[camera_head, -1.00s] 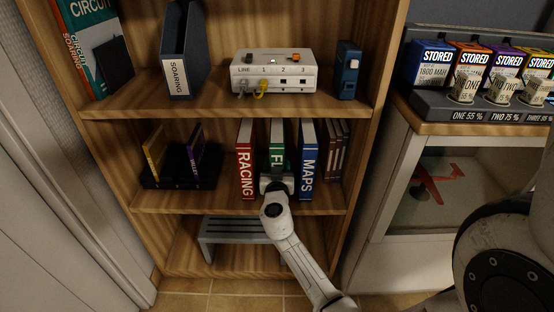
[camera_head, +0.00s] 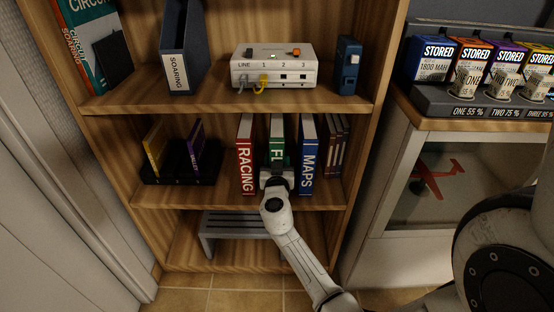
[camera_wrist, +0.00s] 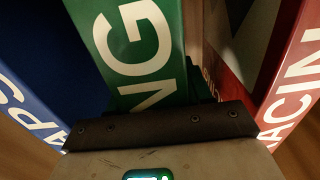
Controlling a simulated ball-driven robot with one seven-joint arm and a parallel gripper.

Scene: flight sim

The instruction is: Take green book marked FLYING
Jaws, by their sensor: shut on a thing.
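The green book (camera_head: 277,137) stands upright on the middle shelf between the red RACING book and the blue MAPS book. Its lower spine is hidden by my gripper (camera_head: 276,177) in the head view; only the start of its title shows. In the wrist view the green book (camera_wrist: 139,48) shows the letters NG, with my gripper (camera_wrist: 160,128) right against the lower spine. My gripper is shut on the green book. The fingertips themselves are hidden behind the gripper body.
The red RACING book (camera_head: 245,155) stands close on the left and the blue MAPS book (camera_head: 308,155) close on the right. Thin dark books (camera_head: 336,147) stand further right. A black rack (camera_head: 180,172) is at left. The upper shelf (camera_head: 215,103) lies above; a grey step stool (camera_head: 235,224) is below.

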